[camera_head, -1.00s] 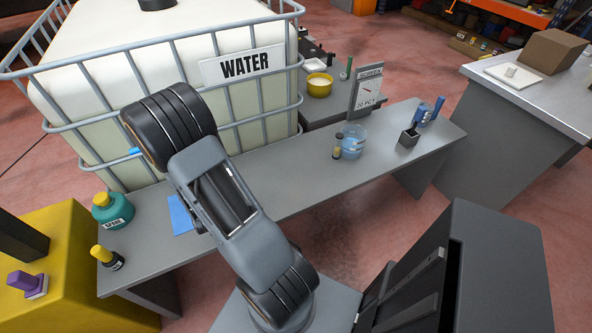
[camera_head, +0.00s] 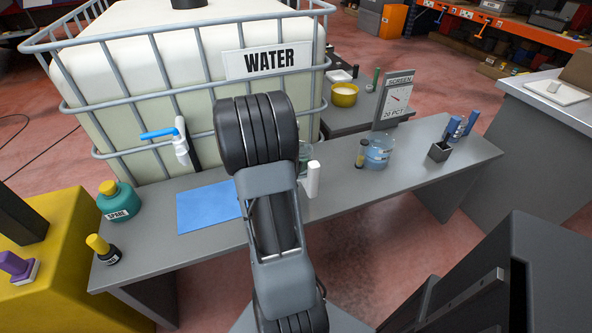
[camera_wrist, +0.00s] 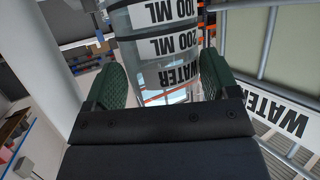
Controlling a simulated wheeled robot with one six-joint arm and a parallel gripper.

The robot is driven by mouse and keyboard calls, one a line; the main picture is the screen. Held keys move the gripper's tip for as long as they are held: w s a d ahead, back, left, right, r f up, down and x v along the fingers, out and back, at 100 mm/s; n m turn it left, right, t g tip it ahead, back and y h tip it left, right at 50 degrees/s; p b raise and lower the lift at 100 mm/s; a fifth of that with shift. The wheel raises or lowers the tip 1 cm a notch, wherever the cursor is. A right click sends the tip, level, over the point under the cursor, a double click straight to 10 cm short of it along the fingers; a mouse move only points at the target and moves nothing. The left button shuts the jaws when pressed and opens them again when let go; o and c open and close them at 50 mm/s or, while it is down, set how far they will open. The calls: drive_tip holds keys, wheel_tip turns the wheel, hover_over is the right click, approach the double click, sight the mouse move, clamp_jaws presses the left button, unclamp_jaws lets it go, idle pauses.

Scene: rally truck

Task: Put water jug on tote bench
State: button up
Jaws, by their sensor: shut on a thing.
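The water jug (camera_wrist: 165,60) is a clear cylinder with "WATER", "200 ML" and "100 ML" labels. In the wrist view it stands between the green pads of my gripper (camera_wrist: 162,77), which is shut on it. In the head view my arm hides most of the gripper and jug; only a small greenish part and a white piece show beside the arm, and I cannot tell which belongs to what. The tote bench (camera_head: 345,203) is the long grey bench before the water tote. My arm reaches over its middle; the gap between jug and bench top is hidden.
The caged water tote (camera_head: 120,70) has a blue-handled tap (camera_head: 180,140). On the bench are a blue mat (camera_head: 205,207), a green SPARE bottle (camera_head: 118,202), a yellow-capped bottle (camera_head: 103,249), a clear beaker (camera_head: 377,152), a dark vial and a small grey holder (camera_head: 439,151).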

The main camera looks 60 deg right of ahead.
drive_tip(key=shift+w+d+f+b, duration=0.45)
drive_tip(key=shift+w+d+f, duration=0.35)
drive_tip(key=shift+f, duration=0.8)
drive_tip(key=shift+w+d+f+b, duration=0.4)
drive_tip(key=shift+w+d+f, duration=0.4)
drive_tip(key=shift+f, duration=0.85)
drive_tip(key=shift+w+d+f+b, duration=0.5)
drive_tip(key=shift+d+f, duration=0.55)
drive_tip(key=shift+f, duration=0.55)
drive_tip(key=shift+f, duration=0.15)
drive_tip(key=o, duration=1.4)
